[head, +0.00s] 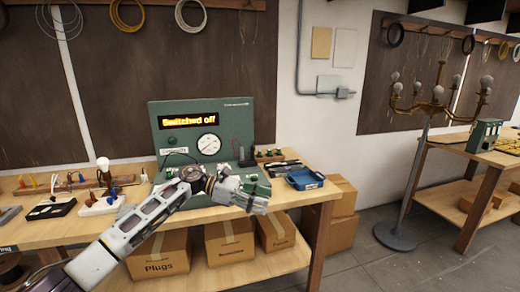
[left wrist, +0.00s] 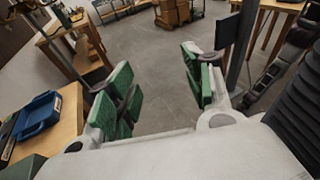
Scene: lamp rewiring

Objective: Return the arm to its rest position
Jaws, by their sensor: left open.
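My left arm reaches in from the lower left in the head view, over the wooden workbench (head: 40,234). Its gripper (head: 254,197) is in front of the green test panel and above the bench's front edge. In the left wrist view the gripper's green-padded fingers (left wrist: 160,92) are wide apart, with only grey floor between them. It holds nothing. My right gripper does not show in the head view.
The green test panel (head: 168,137) reads "Switched off". A blue tray (head: 305,179) lies right of the gripper and also shows in the left wrist view (left wrist: 38,116). Boxes (head: 228,241) sit below. A brass lamp stand (head: 421,165) stands on open floor at right.

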